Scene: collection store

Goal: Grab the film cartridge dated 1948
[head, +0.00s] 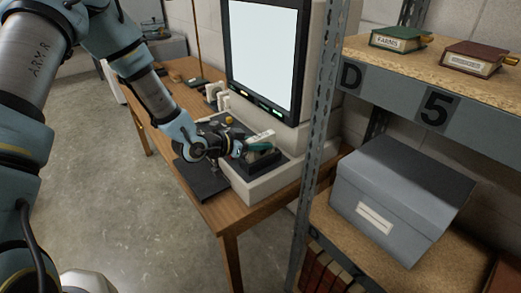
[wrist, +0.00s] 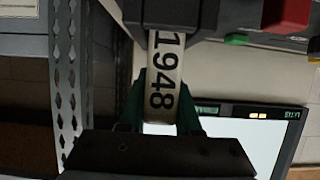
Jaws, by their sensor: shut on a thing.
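The jaws and wrist hide part of the cartridge. I cannot tell whether it still touches the machine.
The reader's lit screen (head: 263,55) stands just behind my gripper. The wooden table (head: 236,213) carries a dark flat pad (head: 203,182). At right, a metal shelf post (head: 318,140) stands close, with a grey box (head: 400,195) and small labelled boxes on the shelves. The floor at left is clear.

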